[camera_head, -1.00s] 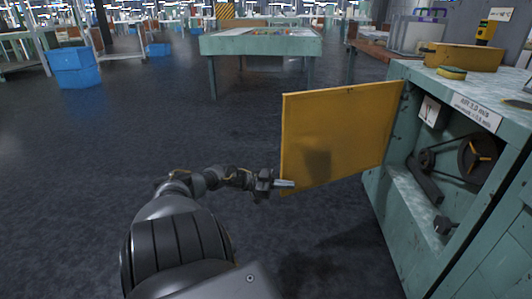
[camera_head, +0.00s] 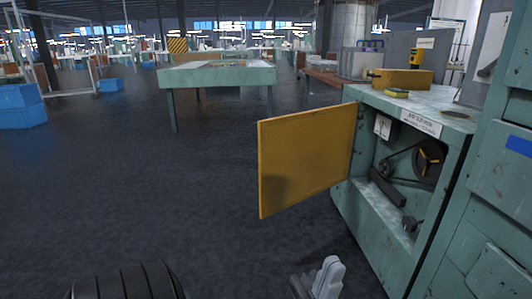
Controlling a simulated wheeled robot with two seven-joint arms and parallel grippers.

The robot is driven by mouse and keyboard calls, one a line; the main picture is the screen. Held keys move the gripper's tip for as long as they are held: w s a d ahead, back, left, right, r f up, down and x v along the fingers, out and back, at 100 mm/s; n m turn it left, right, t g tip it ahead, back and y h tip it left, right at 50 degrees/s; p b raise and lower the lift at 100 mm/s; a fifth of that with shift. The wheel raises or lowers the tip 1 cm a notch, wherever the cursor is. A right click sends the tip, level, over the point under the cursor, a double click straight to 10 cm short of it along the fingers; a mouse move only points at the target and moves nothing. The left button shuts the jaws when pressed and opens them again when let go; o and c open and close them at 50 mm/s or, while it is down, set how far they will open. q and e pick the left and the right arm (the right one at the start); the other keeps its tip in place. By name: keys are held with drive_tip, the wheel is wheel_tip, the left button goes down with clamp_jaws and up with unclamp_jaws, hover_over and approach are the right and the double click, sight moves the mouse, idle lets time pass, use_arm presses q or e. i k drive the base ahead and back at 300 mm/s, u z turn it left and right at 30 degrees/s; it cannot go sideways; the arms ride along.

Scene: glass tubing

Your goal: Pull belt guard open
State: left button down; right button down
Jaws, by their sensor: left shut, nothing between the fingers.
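The yellow belt guard (camera_head: 305,162) is a flat panel door hinged on the left front edge of the green machine cabinet (camera_head: 370,240). It stands swung wide open, out to the left. Inside the uncovered opening I see a belt and a pulley wheel (camera_head: 429,158). My left gripper (camera_head: 328,278) is at the bottom of the view, below and in front of the guard, apart from it. Its light fingers are together with nothing between them. My right gripper is not in view.
A yellow box (camera_head: 402,78) and a small yellow-topped item (camera_head: 396,93) sit on the cabinet. Another green cabinet (camera_head: 495,190) stands close at the right. A green table (camera_head: 217,77) and blue boxes (camera_head: 20,106) stand farther back. The dark floor left of the guard is clear.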

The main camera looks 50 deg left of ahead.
sight(338, 122)
drive_tip(key=k, duration=0.5)
drive_tip(key=u, duration=0.35)
drive_tip(key=i, duration=1.2)
drive_tip(key=u, duration=0.35)
